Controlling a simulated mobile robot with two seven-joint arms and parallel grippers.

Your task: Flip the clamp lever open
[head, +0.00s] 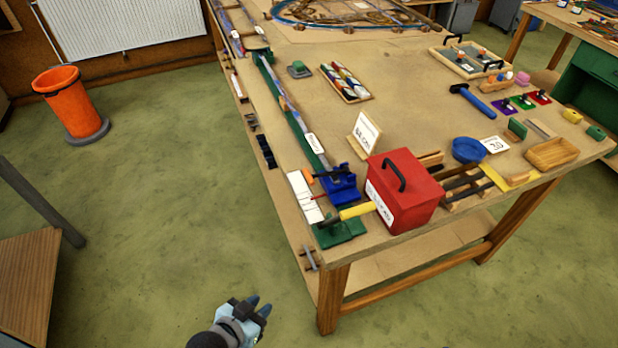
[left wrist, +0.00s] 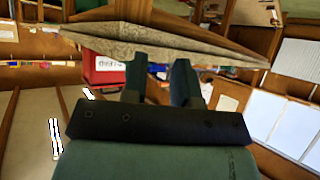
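A yellow handle (head: 357,211) lies nearly level on a dark fitting above a green base (head: 342,232) at the bench's near left corner. Just behind it stands a blue clamp-like block (head: 339,187) with a dark lever and an orange part. I cannot tell for sure which carries the clamp lever. My left gripper (head: 260,304) is in the lower middle of the head view, over the floor, in front of and left of the bench corner, touching nothing. In the left wrist view its two fingers (left wrist: 160,66) stand apart with nothing between them. My right gripper is out of view.
A red lidded box (head: 405,188) stands close right of the yellow handle; it also shows in the left wrist view (left wrist: 103,68). A white card strip (head: 304,197) lies left of the blue block. The wooden bench leg (head: 333,298) is right of my gripper.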

